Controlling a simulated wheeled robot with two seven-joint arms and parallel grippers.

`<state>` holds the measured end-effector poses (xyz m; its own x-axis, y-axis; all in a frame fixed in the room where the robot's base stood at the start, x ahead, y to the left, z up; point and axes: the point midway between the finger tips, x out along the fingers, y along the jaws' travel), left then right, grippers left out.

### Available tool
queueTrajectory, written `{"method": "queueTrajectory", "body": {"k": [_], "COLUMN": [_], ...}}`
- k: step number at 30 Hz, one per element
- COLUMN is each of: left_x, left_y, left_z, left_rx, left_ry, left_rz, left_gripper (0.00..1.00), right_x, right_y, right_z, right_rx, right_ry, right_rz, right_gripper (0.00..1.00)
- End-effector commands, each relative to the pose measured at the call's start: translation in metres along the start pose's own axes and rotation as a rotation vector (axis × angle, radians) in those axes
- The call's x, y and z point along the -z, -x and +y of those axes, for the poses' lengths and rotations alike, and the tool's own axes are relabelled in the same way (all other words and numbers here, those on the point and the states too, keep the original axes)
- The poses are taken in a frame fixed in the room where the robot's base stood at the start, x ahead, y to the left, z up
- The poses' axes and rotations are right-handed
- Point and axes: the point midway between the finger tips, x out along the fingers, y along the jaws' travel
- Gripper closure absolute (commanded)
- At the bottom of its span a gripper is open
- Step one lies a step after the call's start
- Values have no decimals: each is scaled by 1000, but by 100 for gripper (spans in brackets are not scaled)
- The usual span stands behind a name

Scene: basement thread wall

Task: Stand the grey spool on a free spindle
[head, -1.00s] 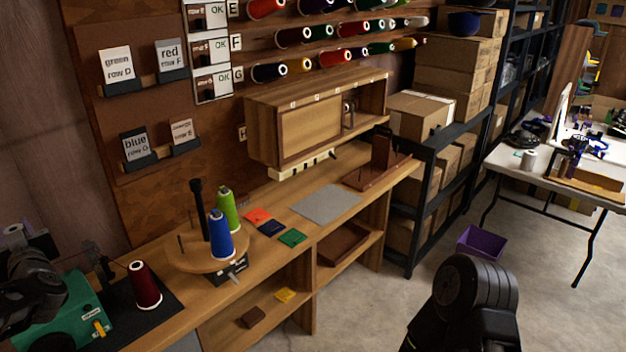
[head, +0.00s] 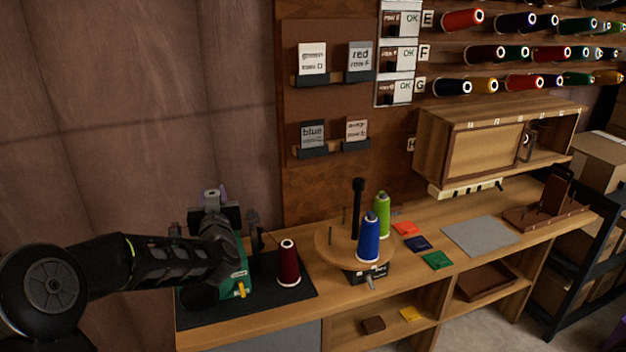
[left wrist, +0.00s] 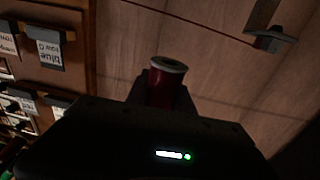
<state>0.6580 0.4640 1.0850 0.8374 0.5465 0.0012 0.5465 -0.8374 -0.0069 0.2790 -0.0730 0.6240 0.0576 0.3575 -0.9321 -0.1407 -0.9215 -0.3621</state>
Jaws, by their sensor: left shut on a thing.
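My left gripper (head: 213,218) is at the left end of the bench, by the green machine. In the left wrist view it is shut on a spool (left wrist: 165,82) with a pale grey end and a side that looks dark red in the dim light. A round wooden turntable (head: 325,243) carries a blue spool (head: 369,245), a green spool (head: 382,215) and a tall black post (head: 357,205). Thin bare spindles (head: 330,236) stand at its left and back. A grey spool other than the held one cannot be made out. My right gripper is out of view.
A maroon spool (head: 288,264) stands on the black mat (head: 300,288), between the green machine (head: 240,278) and the turntable. Coloured cards and a grey mat (head: 480,236) lie to the right. A wooden cabinet (head: 485,150) overhangs the bench's back right.

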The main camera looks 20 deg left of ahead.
Motion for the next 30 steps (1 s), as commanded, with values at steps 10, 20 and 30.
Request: {"method": "queueTrajectory", "body": {"k": [10, 20, 30], "left_x": [-95, -145, -148], "left_y": [100, 184, 189], "left_z": [122, 191, 196], "left_rx": [-342, -566, -580], "left_ry": [-12, 9, 8], "left_rz": [-9, -1, 2], "left_gripper": [100, 100, 100], "right_x": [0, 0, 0], "right_y": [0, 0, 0], "right_z": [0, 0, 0], "right_rx": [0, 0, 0], "right_ry": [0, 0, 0], "right_rz": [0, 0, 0], "right_gripper": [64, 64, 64]}}
